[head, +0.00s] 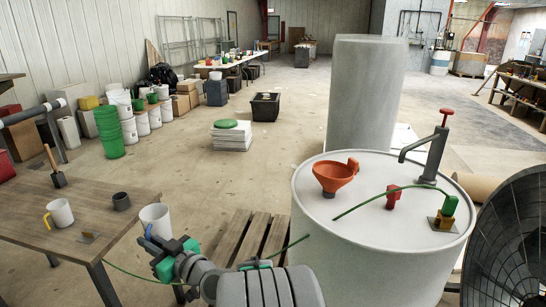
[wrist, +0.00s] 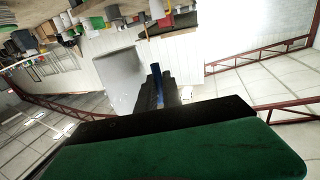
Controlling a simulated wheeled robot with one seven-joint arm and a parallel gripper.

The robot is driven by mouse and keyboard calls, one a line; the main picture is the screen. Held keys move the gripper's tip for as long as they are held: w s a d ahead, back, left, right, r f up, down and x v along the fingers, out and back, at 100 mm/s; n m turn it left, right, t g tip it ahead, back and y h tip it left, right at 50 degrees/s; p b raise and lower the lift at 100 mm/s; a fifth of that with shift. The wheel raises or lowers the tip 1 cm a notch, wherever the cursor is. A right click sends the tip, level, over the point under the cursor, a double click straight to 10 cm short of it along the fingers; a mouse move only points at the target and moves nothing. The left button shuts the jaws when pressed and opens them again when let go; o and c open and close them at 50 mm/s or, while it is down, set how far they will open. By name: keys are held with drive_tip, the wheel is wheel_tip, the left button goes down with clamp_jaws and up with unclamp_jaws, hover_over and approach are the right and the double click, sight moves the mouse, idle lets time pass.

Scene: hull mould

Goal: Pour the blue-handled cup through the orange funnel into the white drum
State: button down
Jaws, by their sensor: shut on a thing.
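The white cup (head: 155,219) with a blue handle (head: 148,232) is held by my gripper (head: 157,241), just off the right edge of the wooden table. It looks about upright in the head view; its contents are hidden. In the wrist view my dark fingers are shut on the blue handle (wrist: 156,70), with the pale cup (wrist: 118,76) beyond. The orange funnel (head: 334,176) sits on the top of the white drum (head: 350,245), at the left part of the lid. My gripper and the cup are left of the drum, apart from it.
A pallet (head: 250,238) lies between.

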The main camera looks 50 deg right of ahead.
drive_tip(key=s+d+r+m+h+b, duration=0.2)
drive_tip(key=s+d+r+m+h, duration=0.15)
drive_tip(key=d, duration=0.85)
drive_tip(key=s+d+r+m+h+b, duration=0.25)
drive_tip(key=d+r+h, duration=0.2)
drive_tip(key=d, duration=0.65)
drive_tip(key=s+d+r+m+g+h+b, duration=0.2)
drive_tip(key=s+d+r+m+h+b, duration=0.4)
drive_tip(key=s+d+r, duration=0.6)
drive_tip(key=shift+s+d+r+m+g+h, duration=0.3)
drive_tip(key=shift+s+d+m+g+h, duration=0.1)
drive_tip(key=shift+s+d+m+h, duration=0.9)
drive_tip(key=shift+s+a, duration=0.1)
drive_tip(key=shift+a, duration=0.05)
